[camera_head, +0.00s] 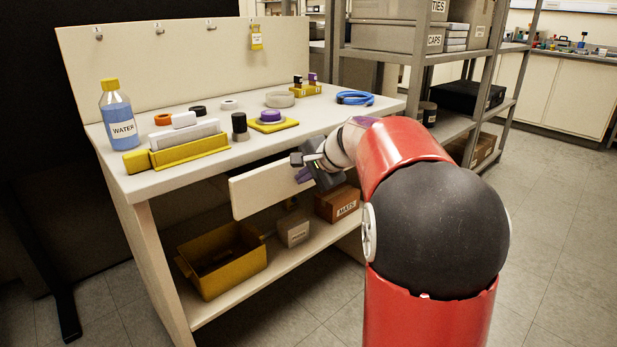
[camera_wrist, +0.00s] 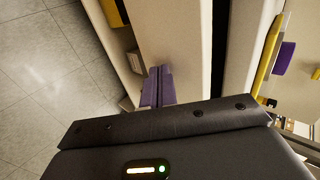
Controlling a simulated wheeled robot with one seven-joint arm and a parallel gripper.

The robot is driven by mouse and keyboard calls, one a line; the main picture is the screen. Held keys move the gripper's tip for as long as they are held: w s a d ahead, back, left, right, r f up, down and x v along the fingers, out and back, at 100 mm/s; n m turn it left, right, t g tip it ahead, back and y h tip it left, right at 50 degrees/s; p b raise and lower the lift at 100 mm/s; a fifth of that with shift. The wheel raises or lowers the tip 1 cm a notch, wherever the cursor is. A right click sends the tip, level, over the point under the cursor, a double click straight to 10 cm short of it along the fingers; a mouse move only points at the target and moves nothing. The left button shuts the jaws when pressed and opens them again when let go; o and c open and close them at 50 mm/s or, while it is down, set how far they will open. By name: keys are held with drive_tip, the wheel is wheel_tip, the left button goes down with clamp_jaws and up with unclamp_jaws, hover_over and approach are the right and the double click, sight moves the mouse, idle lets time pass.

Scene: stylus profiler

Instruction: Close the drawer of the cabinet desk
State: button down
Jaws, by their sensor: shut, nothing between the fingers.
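The cabinet desk (camera_head: 232,165) is white, with a drawer below its top. The drawer's pale front panel (camera_head: 262,188) stands out from the desk, with a dark gap behind its upper edge, so the drawer is partly open. In the wrist view the panel (camera_wrist: 186,45) runs up the picture, with the dark gap beside it and the desk top's edge (camera_wrist: 247,40) further right. My gripper (camera_head: 302,175) is at the right part of the panel's outer face. Its purple fingertips (camera_wrist: 158,82) are shut and empty. I cannot tell whether they touch the panel.
A yellow bin (camera_head: 222,262) and boxes (camera_head: 338,203) stand on the lower shelf. Open floor lies in front. A metal shelving unit (camera_head: 425,58) stands behind right.

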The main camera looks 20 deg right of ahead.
sight(291, 169)
drive_tip(key=w, duration=0.1)
drive_tip(key=w+a+p, duration=0.1)
drive_tip(key=w, duration=0.1)
drive_tip(key=w+p, duration=0.1)
drive_tip(key=shift+w+a+r, duration=0.1)
drive_tip(key=shift+w+a, duration=0.05)
drive_tip(key=shift+a, duration=0.15)
drive_tip(key=shift+r, duration=0.1)
